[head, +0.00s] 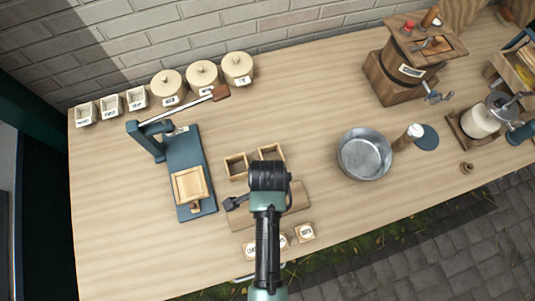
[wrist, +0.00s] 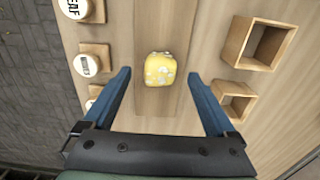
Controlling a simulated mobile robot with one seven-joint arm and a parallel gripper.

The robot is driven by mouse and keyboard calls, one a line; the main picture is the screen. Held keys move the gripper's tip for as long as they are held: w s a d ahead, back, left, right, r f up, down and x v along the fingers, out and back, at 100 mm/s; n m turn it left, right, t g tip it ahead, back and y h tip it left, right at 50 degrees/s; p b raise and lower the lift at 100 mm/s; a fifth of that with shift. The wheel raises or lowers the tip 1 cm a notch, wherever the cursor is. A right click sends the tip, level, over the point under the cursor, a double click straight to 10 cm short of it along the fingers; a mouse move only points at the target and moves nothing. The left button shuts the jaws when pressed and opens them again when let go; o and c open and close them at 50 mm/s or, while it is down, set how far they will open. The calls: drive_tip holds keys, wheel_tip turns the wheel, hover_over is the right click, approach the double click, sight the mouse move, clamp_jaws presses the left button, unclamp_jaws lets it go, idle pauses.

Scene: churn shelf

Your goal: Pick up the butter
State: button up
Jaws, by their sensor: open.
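The butter (wrist: 160,69) is a small yellow block with pale spots, in the upper middle of the wrist view. It lies on a flat wooden board (wrist: 155,115). My gripper (wrist: 159,77) is open, with one blue finger on each side of the butter in the picture. Clear gaps show between the fingers and the butter, and nothing is held. In the head view my arm's black end covers the middle of the board (head: 298,197) and hides the butter.
Two small open wooden boxes (wrist: 260,42) stand right of the board in the wrist view. Round-topped labelled stamps (wrist: 86,65) line its left. In the head view, a blue press (head: 184,150) stands left and a metal bowl (head: 365,155) right. The table's (head: 110,240) front left is clear.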

drive_tip(key=shift+f, duration=1.4)
clamp_jaws()
